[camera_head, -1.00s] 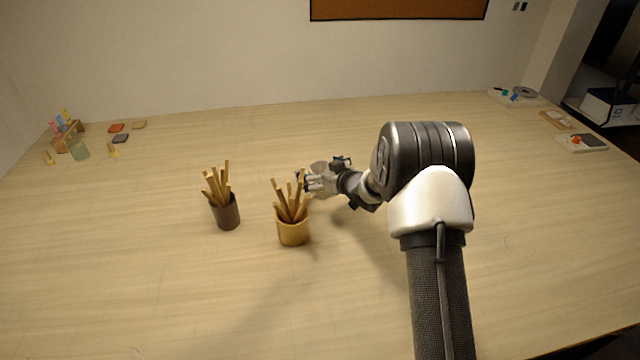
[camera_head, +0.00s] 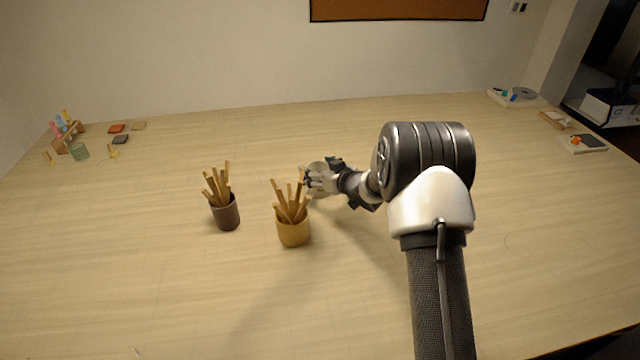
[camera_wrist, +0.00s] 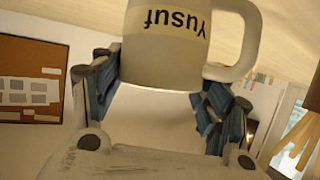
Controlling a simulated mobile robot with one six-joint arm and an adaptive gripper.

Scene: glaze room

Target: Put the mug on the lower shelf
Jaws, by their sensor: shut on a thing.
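The mug (camera_wrist: 165,58) is pale, with a cream label reading "Yusuf" that appears upside down in the wrist view. Its handle sticks out to the right in that view. In the head view the mug (camera_head: 317,167) is mostly hidden behind my gripper (camera_head: 311,180), just beyond the tan stick cup. My gripper is shut on the mug's body, with a finger on either side in the wrist view. I cannot tell whether the mug touches the table. The lower shelf is not recognisable in these views.
A tan cup of sticks (camera_head: 293,232) stands close in front of my gripper, and a dark cup of sticks (camera_head: 227,214) is left of it. Small items lie at the far left and far right of the table (camera_head: 150,280). The table's front left is clear.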

